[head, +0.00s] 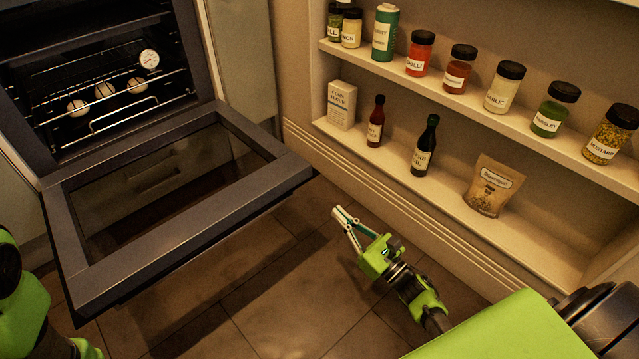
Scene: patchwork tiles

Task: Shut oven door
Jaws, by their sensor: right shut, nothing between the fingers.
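The oven (196,50) stands at the upper left. Its door (290,170) is hinged at the bottom and hangs wide open, its dark glass panel facing up. My right gripper (340,210) is shut and empty, just to the right of the door's right corner and apart from it, over the floor. My left arm shows at the lower left edge, but its gripper is out of the picture.
Inside the oven, a rack (120,115) holds several pale round items and a dial thermometer (149,60). Wall shelves (455,195) at the right hold spice jars, bottles and a paper pouch (493,187). The tiled floor (290,300) before the door is clear.

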